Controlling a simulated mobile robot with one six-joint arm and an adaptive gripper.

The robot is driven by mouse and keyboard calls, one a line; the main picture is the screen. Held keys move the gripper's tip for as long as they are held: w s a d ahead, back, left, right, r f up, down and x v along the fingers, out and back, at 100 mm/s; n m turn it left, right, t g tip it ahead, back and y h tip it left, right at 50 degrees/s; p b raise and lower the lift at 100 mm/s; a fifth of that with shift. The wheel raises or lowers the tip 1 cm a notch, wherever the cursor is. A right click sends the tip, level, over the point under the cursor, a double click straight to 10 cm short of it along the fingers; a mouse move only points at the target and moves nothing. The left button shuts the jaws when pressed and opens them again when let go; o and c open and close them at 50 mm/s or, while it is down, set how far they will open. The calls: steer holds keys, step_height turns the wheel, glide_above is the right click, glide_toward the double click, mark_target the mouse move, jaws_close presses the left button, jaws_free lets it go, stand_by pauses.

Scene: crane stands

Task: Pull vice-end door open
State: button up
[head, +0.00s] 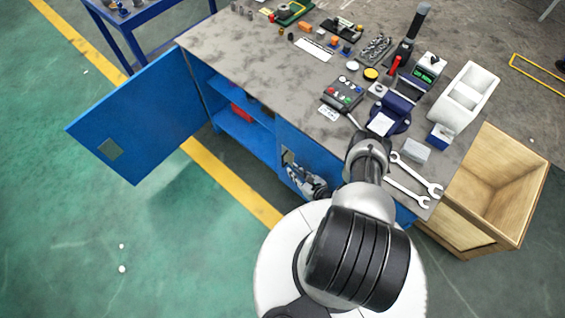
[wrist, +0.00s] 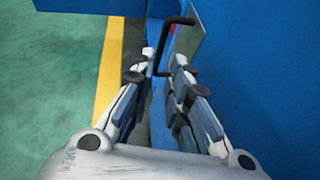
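The vice-end door (head: 316,155) is the blue panel on the bench front below the blue vice (head: 390,115). It looks flush with the bench, though my arm hides much of it. It fills the right of the wrist view (wrist: 255,75). A black bar handle (wrist: 164,45) stands out from a grey plate (wrist: 187,40) on it. My gripper (head: 306,183) is low at this door. In the wrist view its fingers (wrist: 163,58) are open, apart, with the handle's lower part showing between their tips. I cannot tell whether either finger touches it.
The other blue door (head: 140,120) stands wide open at the left, showing shelves (head: 245,130) with a red item. Tools crowd the benchtop (head: 235,40); two wrenches (head: 410,180) lie near its edge. A wooden crate (head: 500,185) stands at right.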

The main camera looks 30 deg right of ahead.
mark_target(283, 166)
steer(key=b+x, duration=0.2)
steer(key=x, duration=0.7)
steer(key=shift+w+b, duration=0.3)
steer(key=shift+b, duration=0.1)
steer(key=shift+c, duration=0.2)
jaws_close()
steer(key=shift+a, duration=0.1)
